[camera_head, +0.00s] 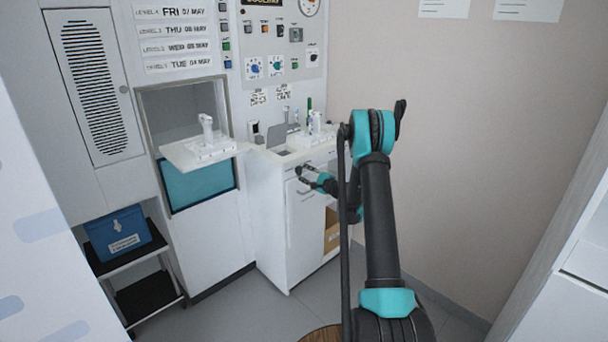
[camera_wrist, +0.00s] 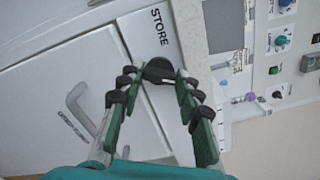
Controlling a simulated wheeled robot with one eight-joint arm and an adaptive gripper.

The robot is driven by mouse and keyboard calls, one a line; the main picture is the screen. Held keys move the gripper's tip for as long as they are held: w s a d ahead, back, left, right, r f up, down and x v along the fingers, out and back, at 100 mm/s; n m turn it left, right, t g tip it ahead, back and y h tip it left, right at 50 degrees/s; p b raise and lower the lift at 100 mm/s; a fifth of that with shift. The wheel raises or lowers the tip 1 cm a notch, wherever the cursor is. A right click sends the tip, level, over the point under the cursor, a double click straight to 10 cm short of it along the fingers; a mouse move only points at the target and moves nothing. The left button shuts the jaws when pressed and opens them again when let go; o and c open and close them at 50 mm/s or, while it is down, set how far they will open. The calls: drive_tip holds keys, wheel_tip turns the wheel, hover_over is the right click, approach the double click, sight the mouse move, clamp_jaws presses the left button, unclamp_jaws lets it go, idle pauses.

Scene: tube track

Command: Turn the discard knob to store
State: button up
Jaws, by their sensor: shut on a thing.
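The discard knob (camera_wrist: 159,70) is a dark round knob on the white cabinet front. In the wrist view it sits between the fingertips of my gripper (camera_wrist: 155,76), which is shut on it. A STORE label (camera_wrist: 160,28) is above the knob in that picture. Smaller print beside the handle is too blurred to read surely. In the head view my gripper (camera_head: 306,172) is at the front of the white cabinet (camera_head: 278,235), just below its worktop. The knob's pointer direction is hidden by the fingers.
A grey door handle (camera_wrist: 78,108) is left of my fingers in the wrist view. A white shelf (camera_head: 170,153) juts out left of the cabinet. A blue box (camera_head: 118,232) stands on a black rack.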

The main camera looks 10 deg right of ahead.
drive_tip(key=n, duration=0.7)
drive_tip(key=shift+f, duration=0.1)
drive_tip(key=n, duration=0.6)
drive_tip(key=shift+f+n, duration=0.1)
drive_tip(key=shift+n, duration=0.3)
drive_tip(key=o, duration=1.2)
drive_tip(key=shift+c, duration=0.2)
drive_tip(key=shift+s, duration=0.1)
drive_tip(key=v, duration=1.2)
